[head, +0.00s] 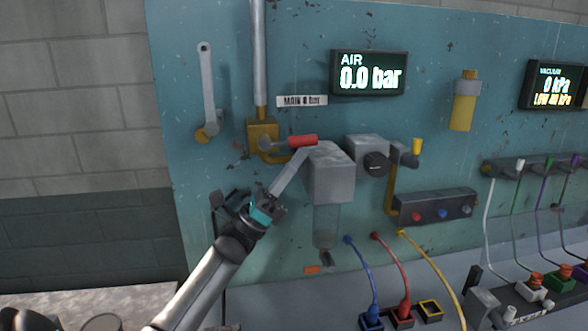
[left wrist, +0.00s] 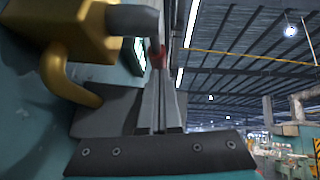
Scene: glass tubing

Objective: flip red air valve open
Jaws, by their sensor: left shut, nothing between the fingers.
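The red valve handle (head: 303,141) sticks out to the right from a brass valve body (head: 262,134) below the vertical pipe. A grey stem joins the two. My left gripper (head: 304,154) is shut and empty, its fingertips just below the red handle's grip; I cannot tell if they touch it. In the left wrist view the brass body (left wrist: 82,28) fills the upper left. The end of the red handle (left wrist: 157,56) shows beside the shut left fingers (left wrist: 160,92). My right gripper is out of view.
A grey box unit (head: 331,176) stands close right of my left gripper. The AIR display (head: 369,73) reads 0.0 bar. A label (head: 302,100) sits above the handle. A grey lever (head: 207,88) hangs at the left. Coloured hoses (head: 378,270) run at lower right.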

